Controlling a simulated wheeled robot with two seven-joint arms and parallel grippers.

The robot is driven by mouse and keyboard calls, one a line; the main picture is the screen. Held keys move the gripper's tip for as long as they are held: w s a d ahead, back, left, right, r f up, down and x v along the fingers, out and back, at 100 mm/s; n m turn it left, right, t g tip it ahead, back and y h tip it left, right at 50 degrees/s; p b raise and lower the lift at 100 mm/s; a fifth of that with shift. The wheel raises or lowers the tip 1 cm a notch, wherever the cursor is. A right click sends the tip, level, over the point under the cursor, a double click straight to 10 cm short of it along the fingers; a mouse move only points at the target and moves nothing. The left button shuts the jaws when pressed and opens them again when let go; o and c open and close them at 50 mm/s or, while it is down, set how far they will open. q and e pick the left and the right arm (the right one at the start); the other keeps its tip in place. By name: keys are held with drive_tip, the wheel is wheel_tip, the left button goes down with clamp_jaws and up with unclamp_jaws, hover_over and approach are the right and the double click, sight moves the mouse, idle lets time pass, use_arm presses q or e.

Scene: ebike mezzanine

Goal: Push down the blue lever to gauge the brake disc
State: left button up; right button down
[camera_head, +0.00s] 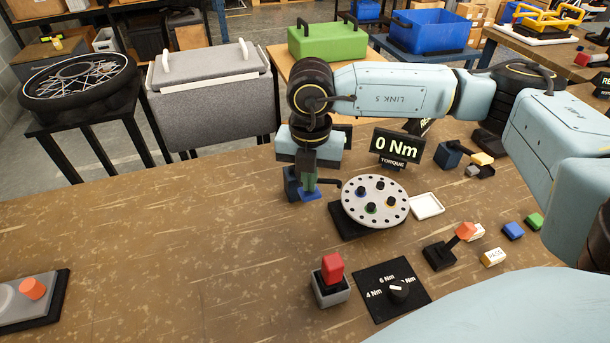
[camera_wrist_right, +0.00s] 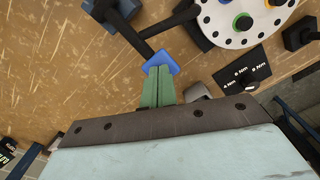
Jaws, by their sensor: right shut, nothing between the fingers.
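The brake disc (camera_head: 356,190) is a pale round plate with holes, on a black base at centre right. It also shows at the top of the right wrist view (camera_wrist_right: 221,30). The blue lever (camera_head: 311,196) ends in a small blue pad, left of the disc. In the right wrist view the blue pad (camera_wrist_right: 164,58) sits at the end of a dark bar. My right gripper (camera_head: 309,187) points down over the pad, its green fingers together and empty. The fingertips (camera_wrist_right: 158,74) overlap the pad's edge; I cannot tell whether they touch. My left gripper is out of view.
A torque display (camera_head: 396,147) reading 0 Nm stands behind the disc. A white tray (camera_head: 427,206), a red switch (camera_head: 333,267), a dial plate (camera_head: 412,277) and an orange-topped lever (camera_head: 465,231) surround it. The table's left middle is clear.

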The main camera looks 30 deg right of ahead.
drive_tip(key=shift+r+p, duration=1.15)
drive_tip(key=shift+r, duration=0.95)
